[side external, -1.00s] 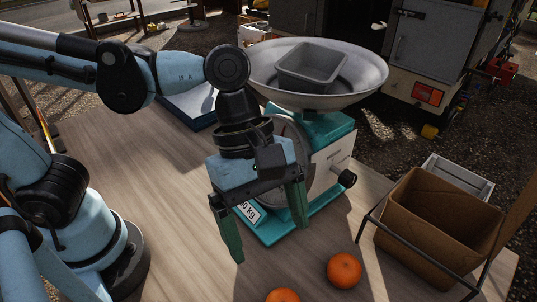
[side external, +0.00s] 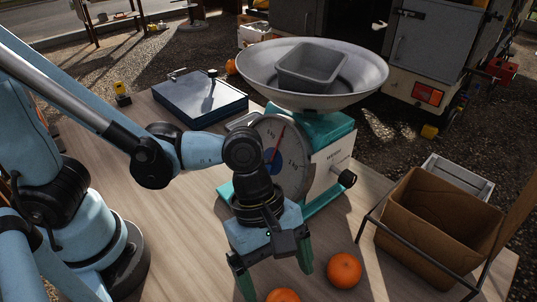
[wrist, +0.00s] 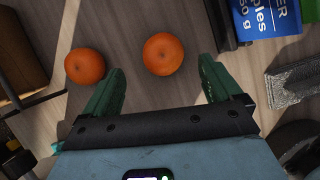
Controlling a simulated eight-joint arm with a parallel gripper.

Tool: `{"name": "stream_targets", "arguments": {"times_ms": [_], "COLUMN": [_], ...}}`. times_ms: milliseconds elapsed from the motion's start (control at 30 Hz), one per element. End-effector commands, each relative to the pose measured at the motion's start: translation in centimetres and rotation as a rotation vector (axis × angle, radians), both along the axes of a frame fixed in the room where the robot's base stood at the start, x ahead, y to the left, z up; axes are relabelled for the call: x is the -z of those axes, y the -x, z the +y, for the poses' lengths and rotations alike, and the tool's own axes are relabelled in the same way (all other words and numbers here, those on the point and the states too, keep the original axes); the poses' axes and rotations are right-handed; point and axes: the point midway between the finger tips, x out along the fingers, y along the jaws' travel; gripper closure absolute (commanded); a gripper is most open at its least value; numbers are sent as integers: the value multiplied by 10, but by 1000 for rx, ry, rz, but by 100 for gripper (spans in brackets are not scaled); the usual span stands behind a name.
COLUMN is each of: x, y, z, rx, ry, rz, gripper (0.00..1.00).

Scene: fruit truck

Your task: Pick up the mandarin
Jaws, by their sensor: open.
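Two orange mandarins lie on the wooden table. One mandarin (side external: 283,296) is cut by the bottom edge of the side view; the other mandarin (side external: 344,270) is to its right, nearer the cardboard box. In the wrist view one mandarin (wrist: 163,54) appears between and just beyond the fingertips, and the other mandarin (wrist: 85,66) lies left of the left finger. My gripper (side external: 275,278) points down with its green fingers open and nothing between them. It also shows in the wrist view (wrist: 160,84). I cannot tell its exact height above the table.
A teal scale (side external: 310,200) with a wide metal pan (side external: 258,72) stands behind my gripper. A cardboard box (side external: 425,225) in a metal frame is at the right. A dark blue case (side external: 200,102) lies at the back left. The table's left middle is clear.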

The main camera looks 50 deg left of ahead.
Motion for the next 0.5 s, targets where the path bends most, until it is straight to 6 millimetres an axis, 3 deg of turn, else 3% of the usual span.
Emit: {"name": "stream_targets", "arguments": {"times_ms": [167, 500], "x": [6, 37], "y": [1, 7], "z": [-2, -14], "rx": [2, 3], "ry": [0, -1], "rz": [-1, -1], "gripper": [8, 8]}}
